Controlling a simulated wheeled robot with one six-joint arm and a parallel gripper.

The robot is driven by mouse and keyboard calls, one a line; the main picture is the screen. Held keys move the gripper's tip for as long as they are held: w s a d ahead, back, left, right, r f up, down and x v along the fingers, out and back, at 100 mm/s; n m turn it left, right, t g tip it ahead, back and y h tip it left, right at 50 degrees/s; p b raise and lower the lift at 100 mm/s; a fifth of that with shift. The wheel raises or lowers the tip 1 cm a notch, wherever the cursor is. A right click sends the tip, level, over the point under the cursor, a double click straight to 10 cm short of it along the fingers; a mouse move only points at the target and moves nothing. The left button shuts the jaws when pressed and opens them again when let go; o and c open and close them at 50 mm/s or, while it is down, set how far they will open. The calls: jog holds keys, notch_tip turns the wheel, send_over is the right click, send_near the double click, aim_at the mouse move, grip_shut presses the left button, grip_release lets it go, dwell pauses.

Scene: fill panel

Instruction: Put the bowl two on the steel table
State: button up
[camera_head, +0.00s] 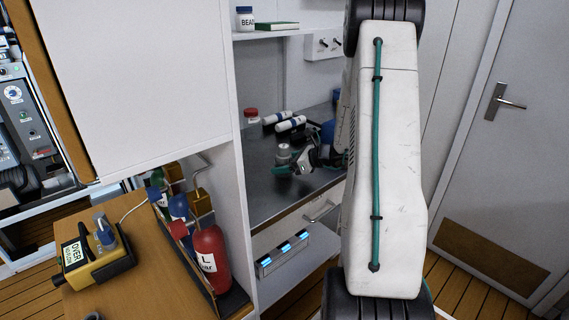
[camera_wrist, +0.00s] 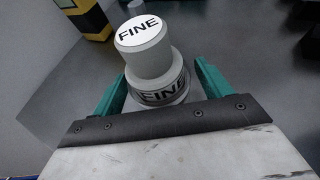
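No thing in view is readable as "bowl two". A grey stepped cylinder (camera_wrist: 150,62) marked "FINE" on its white top and on its wider lower part shows in the wrist view. In the head view a small grey cylinder (camera_head: 283,152) stands upright at my gripper (camera_head: 284,169), over the steel table (camera_head: 262,203). The teal fingers of my gripper (camera_wrist: 161,72) lie on either side of the wider lower part in the wrist view. I cannot tell whether they touch it, nor whether its base rests on the table.
A yellow and black object (camera_wrist: 88,18) is near in the wrist view.

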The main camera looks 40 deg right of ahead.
jog(key=shift+r, duration=0.1)
jog(key=shift+s+d+r, duration=0.1)
jog(key=shift+s+r, duration=0.05)
jog(key=shift+s, duration=0.1)
jog(key=v, duration=1.1)
jog(key=shift+s, duration=0.25)
